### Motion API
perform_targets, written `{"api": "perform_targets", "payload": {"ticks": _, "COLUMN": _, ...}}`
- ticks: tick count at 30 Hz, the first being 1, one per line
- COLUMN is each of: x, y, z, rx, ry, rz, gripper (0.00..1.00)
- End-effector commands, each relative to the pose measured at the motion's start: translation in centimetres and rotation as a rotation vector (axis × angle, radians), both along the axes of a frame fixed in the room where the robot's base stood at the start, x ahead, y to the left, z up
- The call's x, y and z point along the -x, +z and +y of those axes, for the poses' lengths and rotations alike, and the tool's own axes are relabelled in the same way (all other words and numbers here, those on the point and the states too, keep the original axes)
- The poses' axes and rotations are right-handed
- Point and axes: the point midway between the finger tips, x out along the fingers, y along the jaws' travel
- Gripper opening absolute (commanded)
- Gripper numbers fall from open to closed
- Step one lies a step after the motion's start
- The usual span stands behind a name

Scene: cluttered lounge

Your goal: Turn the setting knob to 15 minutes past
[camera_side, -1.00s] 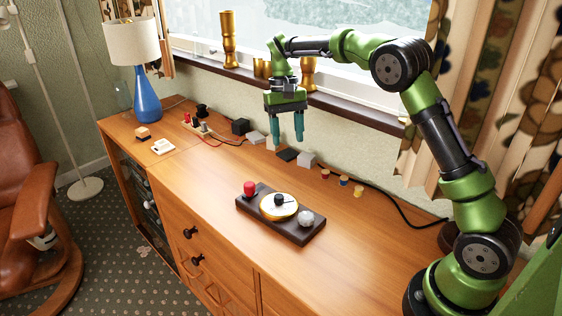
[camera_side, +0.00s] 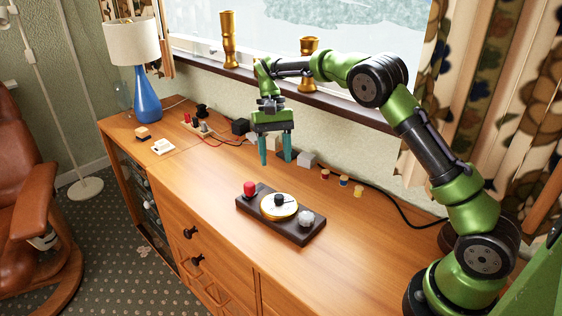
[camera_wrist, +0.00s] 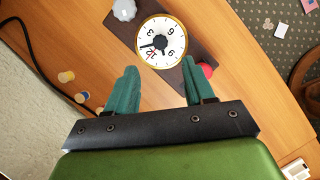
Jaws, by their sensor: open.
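The setting knob (camera_side: 279,200) is a small black knob at the centre of a round white dial with a gold rim (camera_side: 265,211). The dial sits on a dark base plate (camera_side: 300,236) on the wooden cabinet. In the wrist view the dial lies just beyond my fingertips (camera_wrist: 157,68).
A red knob (camera_side: 249,189) and a grey faceted knob (camera_side: 306,218) flank the dial on the same plate. A blue lamp (camera_side: 147,100) is at far left. The cabinet top around the plate is clear.

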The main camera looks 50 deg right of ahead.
Motion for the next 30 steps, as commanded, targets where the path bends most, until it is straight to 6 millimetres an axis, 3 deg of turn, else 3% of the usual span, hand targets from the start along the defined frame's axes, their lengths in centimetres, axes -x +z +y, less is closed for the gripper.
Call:
{"api": "perform_targets", "payload": {"ticks": 6, "x": 1.6, "y": -4.4, "z": 1.2, "rx": -0.002, "ry": -0.001, "rz": 0.005, "gripper": 0.53}}
{"api": "perform_targets", "payload": {"ticks": 13, "x": 2.7, "y": -7.9, "z": 1.9, "rx": -0.001, "ry": -0.001, "rz": 0.003, "gripper": 0.53}}
{"api": "perform_targets", "payload": {"ticks": 18, "x": 3.1, "y": -9.0, "z": 2.2, "rx": 0.0, "ry": 0.0, "rz": 0.0, "gripper": 0.53}}
{"api": "perform_targets", "payload": {"ticks": 27, "x": 3.1, "y": -9.2, "z": 2.2, "rx": -0.001, "ry": 0.0, "rz": -0.001, "gripper": 0.53}}
{"api": "perform_targets", "payload": {"ticks": 30, "x": 3.1, "y": -9.2, "z": 2.2, "rx": -0.001, "ry": 0.0, "rz": -0.001, "gripper": 0.39}}
